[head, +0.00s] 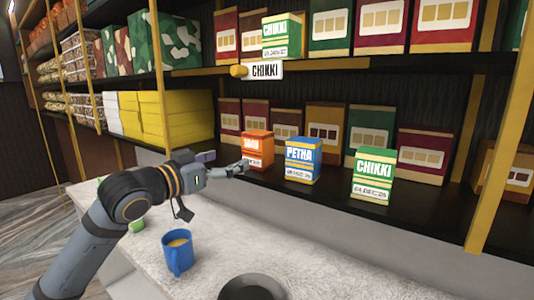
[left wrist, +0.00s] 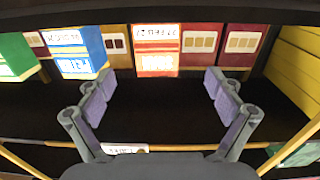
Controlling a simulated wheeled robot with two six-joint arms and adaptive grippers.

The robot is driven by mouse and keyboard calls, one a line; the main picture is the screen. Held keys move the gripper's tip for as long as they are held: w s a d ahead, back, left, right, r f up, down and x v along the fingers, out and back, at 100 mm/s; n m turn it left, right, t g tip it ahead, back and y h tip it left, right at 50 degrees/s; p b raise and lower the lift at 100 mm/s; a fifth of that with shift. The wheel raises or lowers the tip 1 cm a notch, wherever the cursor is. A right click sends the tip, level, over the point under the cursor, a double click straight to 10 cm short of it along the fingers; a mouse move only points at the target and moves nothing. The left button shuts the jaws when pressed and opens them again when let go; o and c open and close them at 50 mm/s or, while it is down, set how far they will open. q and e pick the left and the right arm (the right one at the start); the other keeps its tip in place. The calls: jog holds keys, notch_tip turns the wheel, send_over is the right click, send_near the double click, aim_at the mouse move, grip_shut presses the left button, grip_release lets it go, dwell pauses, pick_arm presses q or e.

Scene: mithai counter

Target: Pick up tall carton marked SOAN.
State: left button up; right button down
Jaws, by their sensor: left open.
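The orange carton marked SOAN (head: 258,150) stands upright on the lower black shelf, leftmost of three coloured cartons. It also shows in the left wrist view (left wrist: 157,48), where it appears upside down and lies ahead of the gap between the fingers. My left gripper (head: 232,170) is open and empty, in front of the carton and apart from it. Both fingers of the left gripper (left wrist: 158,90) show spread wide in the left wrist view. My right gripper is in neither view.
The blue PETHA carton (head: 302,160) and the green CHIKKI carton (head: 373,177) stand to the right of the orange one. Dark red and brown boxes (head: 325,128) line the shelf behind. A blue mug (head: 177,252) and a dark bowl (head: 253,288) are on the pale counter (head: 330,255).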

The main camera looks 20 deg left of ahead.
aim_at(251, 148)
pick_arm(q)
jog(key=p+x, duration=0.1)
jog(key=x, duration=0.1)
jog(key=p+x, duration=0.2)
jog(key=shift+r, duration=0.2)
jog(key=shift+w+d+f, duration=0.1)
jog(key=shift+w, duration=0.2)
jog(key=shift+w+d+r, duration=0.1)
jog(key=shift+w+r, duration=0.1)
jog(key=p+x, duration=0.1)
jog(key=x, duration=0.1)
jog(key=p+x, duration=0.1)
jog(key=x, duration=0.1)
jog(key=shift+w+d+r+p, duration=0.15)
jog(key=shift+d+r+p, duration=0.05)
jog(key=shift+d+p, duration=0.2)
jog(key=shift+w+d, duration=0.1)
jog(key=shift+w, duration=0.05)
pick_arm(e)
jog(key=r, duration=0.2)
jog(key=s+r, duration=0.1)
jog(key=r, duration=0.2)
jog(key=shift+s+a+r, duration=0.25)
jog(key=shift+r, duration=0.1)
